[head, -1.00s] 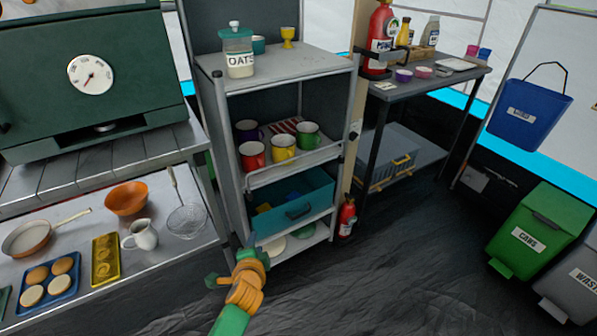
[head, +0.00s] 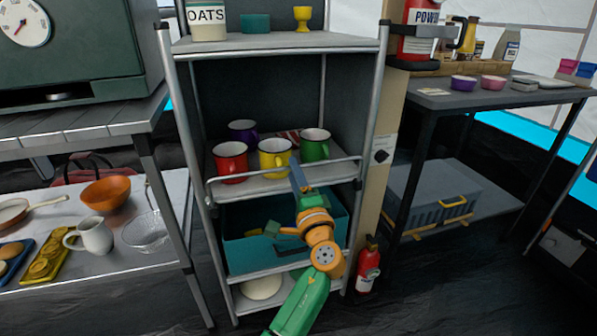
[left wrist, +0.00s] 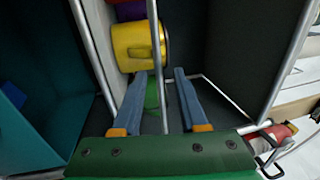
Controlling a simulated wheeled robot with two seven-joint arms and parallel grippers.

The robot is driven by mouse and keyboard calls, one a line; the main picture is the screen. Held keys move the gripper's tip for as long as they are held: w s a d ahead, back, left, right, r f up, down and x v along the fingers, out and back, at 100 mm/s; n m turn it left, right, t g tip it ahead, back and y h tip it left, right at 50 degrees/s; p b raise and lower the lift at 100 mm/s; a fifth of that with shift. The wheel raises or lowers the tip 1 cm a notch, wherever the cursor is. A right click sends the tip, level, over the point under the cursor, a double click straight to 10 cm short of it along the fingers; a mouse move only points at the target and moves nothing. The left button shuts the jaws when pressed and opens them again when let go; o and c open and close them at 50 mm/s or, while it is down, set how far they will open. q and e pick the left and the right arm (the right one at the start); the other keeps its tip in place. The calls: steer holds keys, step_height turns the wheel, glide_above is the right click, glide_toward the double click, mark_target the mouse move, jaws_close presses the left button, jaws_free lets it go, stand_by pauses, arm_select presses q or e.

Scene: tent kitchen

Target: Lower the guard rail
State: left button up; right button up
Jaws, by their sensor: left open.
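The guard rail (head: 335,161) is a thin grey metal bar across the front of the mug shelf, standing raised before the mugs. My left gripper (head: 297,174) is at the rail near its middle, its arm reaching up from below. In the left wrist view, the guard rail (left wrist: 155,40) runs between the two blue-grey fingers of my left gripper (left wrist: 160,74). The fingers are open with gaps beside the bar. The gripper hides part of the rail in the head view. My right gripper is not in view.
Red (head: 230,162), yellow (head: 274,158), green (head: 315,146) and purple (head: 243,132) mugs stand behind the rail. A teal drawer (head: 250,240) is below, partly behind my arm. A fire extinguisher (head: 368,266) stands right of the rack.

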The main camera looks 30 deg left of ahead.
arm_select(q)
steer(key=x, duration=0.2)
steer(key=shift+w+a, duration=0.15)
steer(key=shift+a, duration=0.05)
jaws_close()
stand_by(1.3)
